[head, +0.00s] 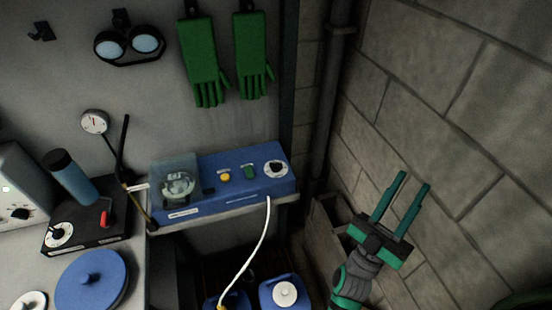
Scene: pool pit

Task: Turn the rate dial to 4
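A blue pump box (236,184) sits on a small shelf against the wall. A white round dial with a dark knob (275,169) is on the right end of its top; it looks like the rate dial, but its numbers and setting are too small to read. My gripper (415,179) is to the right of and apart from the box, in front of the block wall. Its two green fingers point upward and are spread, with nothing between them.
The box also bears a yellow button (225,176), a green switch (249,171) and a clear-covered pump head (179,185). A white hose (258,240) hangs in front. A black device (88,222) with another dial stands left. Green gloves (203,58) hang above.

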